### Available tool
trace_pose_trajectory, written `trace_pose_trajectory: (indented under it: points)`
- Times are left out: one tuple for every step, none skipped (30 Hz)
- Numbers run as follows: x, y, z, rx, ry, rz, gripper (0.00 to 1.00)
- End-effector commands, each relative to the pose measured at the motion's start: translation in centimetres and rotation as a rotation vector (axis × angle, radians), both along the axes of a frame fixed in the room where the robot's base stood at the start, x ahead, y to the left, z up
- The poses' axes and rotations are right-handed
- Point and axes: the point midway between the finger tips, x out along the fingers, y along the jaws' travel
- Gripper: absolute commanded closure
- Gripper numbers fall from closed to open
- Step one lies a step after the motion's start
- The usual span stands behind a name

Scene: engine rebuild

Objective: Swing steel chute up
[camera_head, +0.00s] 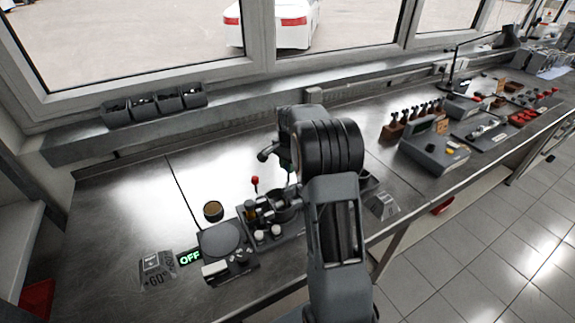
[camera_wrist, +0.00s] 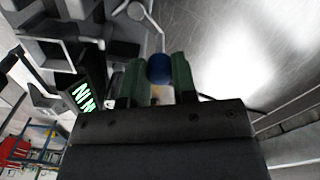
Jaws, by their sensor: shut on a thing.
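My gripper (camera_wrist: 158,72) shows in the wrist view with its two green fingers on either side of a round blue knob (camera_wrist: 159,69), shut on it. A thin bright metal rod (camera_wrist: 158,38) runs up from near the knob to a rounded metal end (camera_wrist: 136,11). Grey machine parts (camera_wrist: 70,50) lie to the left of it. In the head view my arm covers most of the gripper and the knob. I cannot clearly pick out the steel chute in either view. Its angle cannot be told.
Left of my arm stand a grey unit with a round plate (camera_head: 219,239), a green OFF display (camera_head: 189,258), a red-tipped lever (camera_head: 255,181) and a small brown-filled cup (camera_head: 213,210). Bins (camera_head: 155,103) line the window ledge.

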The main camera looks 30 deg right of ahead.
Motion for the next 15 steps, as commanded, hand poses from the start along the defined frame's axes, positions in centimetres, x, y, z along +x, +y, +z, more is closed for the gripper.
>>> trace_pose_trajectory:
  points:
    - [0.04,-0.07,0.12,-0.002,-0.003,-0.003,0.98]
    - [0.03,-0.08,0.12,-0.002,-0.003,-0.003,0.98]
    - [0.03,-0.08,0.13,-0.002,-0.003,-0.003,0.98]
    - [0.03,-0.08,0.13,-0.002,-0.003,-0.003,0.98]
    - [0.02,-0.09,0.12,-0.001,-0.003,-0.003,0.98]
    - [0.02,-0.09,0.12,-0.001,-0.003,-0.003,0.98]
    - [0.02,-0.09,0.12,-0.001,-0.003,-0.003,0.98]
    - [0.02,-0.09,0.13,-0.001,-0.003,-0.003,0.98]
    - [0.02,-0.09,0.13,-0.001,-0.003,-0.003,0.98]
    - [0.01,-0.09,0.13,-0.001,-0.003,-0.003,0.73]
    - [0.01,-0.09,0.12,-0.001,-0.003,-0.003,0.70]
    - [0.01,-0.09,0.12,-0.001,-0.003,-0.003,0.67]
    - [0.01,-0.08,0.11,-0.001,-0.002,-0.002,0.64]
    - [0.01,-0.07,0.10,-0.001,-0.002,-0.002,0.61]
    - [0.00,-0.06,0.08,-0.001,-0.001,-0.002,0.57]
